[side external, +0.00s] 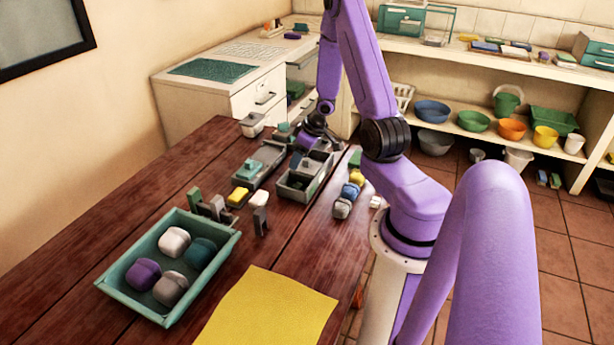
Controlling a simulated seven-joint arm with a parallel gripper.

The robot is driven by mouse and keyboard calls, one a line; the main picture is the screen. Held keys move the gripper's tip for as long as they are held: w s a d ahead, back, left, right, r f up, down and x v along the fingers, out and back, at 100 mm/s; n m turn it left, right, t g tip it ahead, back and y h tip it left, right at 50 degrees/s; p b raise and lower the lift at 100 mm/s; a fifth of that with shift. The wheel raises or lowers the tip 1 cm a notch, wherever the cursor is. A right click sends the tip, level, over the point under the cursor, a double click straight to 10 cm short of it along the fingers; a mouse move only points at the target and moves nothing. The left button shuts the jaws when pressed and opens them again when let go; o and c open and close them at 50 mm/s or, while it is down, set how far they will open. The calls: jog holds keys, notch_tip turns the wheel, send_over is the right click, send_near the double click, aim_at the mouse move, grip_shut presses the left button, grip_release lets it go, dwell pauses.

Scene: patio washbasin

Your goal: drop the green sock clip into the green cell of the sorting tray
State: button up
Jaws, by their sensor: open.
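My gripper (311,146) is at the far part of the wooden table, low over a grey compartmented tray (291,193). Its jaws are open, but the fingertips are small and partly hidden among the things there. This tray may be the sorting tray; I cannot make out a green cell in it. A dark green upright piece (195,197), possibly the green sock clip, stands left of the trays beside grey and white pieces. Another green piece (355,158) is right of the gripper, at the far end of a row. I cannot tell which is the clip.
A second grey tray (246,184) holds a teal block. A yellow block (238,196) is near it. A teal bin (195,291) with several rolled bundles and a yellow cloth (268,310) lie nearer. Blue and grey pieces (347,197) line the right edge. The table's left side is clear.

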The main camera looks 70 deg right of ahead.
jog(key=v, duration=1.7)
jog(key=shift+s+r, duration=0.15)
dwell(0.3)
